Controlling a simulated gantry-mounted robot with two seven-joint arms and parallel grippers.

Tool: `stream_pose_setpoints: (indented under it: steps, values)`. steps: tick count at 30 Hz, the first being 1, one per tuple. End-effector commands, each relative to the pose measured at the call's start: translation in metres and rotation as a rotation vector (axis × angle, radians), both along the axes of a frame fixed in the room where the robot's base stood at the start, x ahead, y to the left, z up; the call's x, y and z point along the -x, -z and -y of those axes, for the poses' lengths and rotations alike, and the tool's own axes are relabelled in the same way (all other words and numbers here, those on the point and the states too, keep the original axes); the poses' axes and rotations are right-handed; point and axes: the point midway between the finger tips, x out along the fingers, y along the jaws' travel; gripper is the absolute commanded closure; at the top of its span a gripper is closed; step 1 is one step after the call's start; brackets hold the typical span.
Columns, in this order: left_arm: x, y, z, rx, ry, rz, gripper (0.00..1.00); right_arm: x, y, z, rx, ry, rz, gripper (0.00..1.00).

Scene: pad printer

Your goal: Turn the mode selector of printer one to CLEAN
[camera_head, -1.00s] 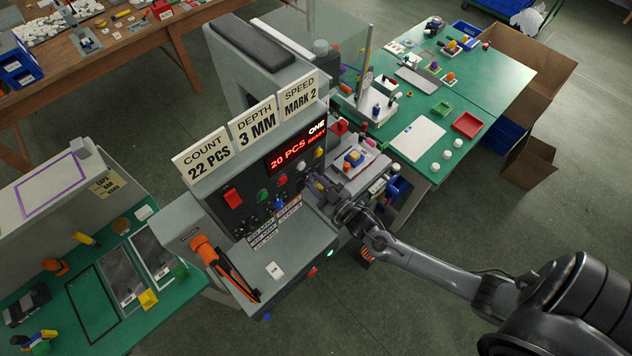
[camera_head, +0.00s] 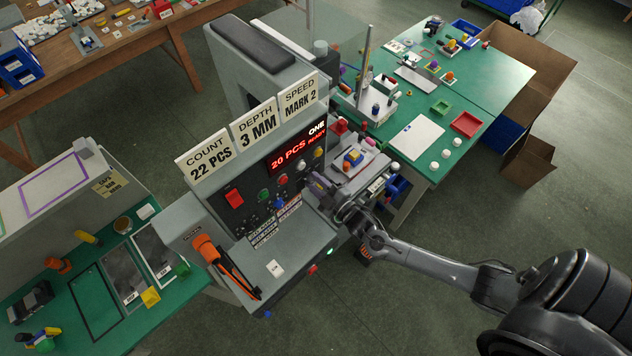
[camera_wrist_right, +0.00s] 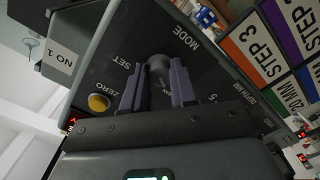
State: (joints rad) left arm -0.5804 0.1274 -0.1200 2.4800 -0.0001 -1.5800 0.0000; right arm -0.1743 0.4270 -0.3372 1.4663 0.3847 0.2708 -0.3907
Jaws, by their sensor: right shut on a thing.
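Printer one (camera_head: 262,183) is the grey machine with a red display (camera_head: 297,148) reading 20 PCS and the name ONE. My right gripper (camera_head: 317,184) is at the right end of its control panel. In the right wrist view, its purple fingers (camera_wrist_right: 158,82) are shut on the grey mode selector knob (camera_wrist_right: 158,66), beside the word MODE. A SET label is to the left of the knob. I cannot read which position the knob points to. In the head view the gripper hides the knob. My left gripper is not in view.
A yellow ZERO button (camera_wrist_right: 99,103) is close to the fingers in the wrist view. A red switch (camera_head: 234,198) and several coloured buttons share the panel. An orange-handled lever (camera_head: 209,250) stands at the printer's front left. A green table (camera_head: 470,90) is behind right.

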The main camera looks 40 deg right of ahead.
Motion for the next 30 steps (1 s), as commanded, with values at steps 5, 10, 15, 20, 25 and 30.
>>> stream_pose_setpoints:
  steps: [5, 10, 15, 20, 25, 30]
  values:
    - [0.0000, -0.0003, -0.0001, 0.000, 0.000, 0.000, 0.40, 0.0000, 0.0000, 0.0000, 0.009, 0.000, 0.000, 1.00]
    - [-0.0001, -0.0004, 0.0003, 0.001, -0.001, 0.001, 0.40, 0.0000, 0.0000, 0.0000, 0.009, 0.000, 0.000, 1.00]
    - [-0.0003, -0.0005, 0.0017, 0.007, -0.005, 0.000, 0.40, 0.0000, -0.0001, 0.0001, 0.009, 0.000, 0.000, 0.62]
    - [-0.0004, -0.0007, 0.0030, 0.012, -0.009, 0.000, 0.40, 0.0000, -0.0001, 0.0001, 0.008, 0.000, 0.000, 0.47]
    - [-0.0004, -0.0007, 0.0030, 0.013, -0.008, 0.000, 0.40, 0.0000, -0.0001, 0.0001, 0.008, 0.000, 0.000, 0.47]
    - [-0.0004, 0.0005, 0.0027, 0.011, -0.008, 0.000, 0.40, 0.0056, 0.0009, 0.0005, 0.008, 0.000, -0.001, 0.47]
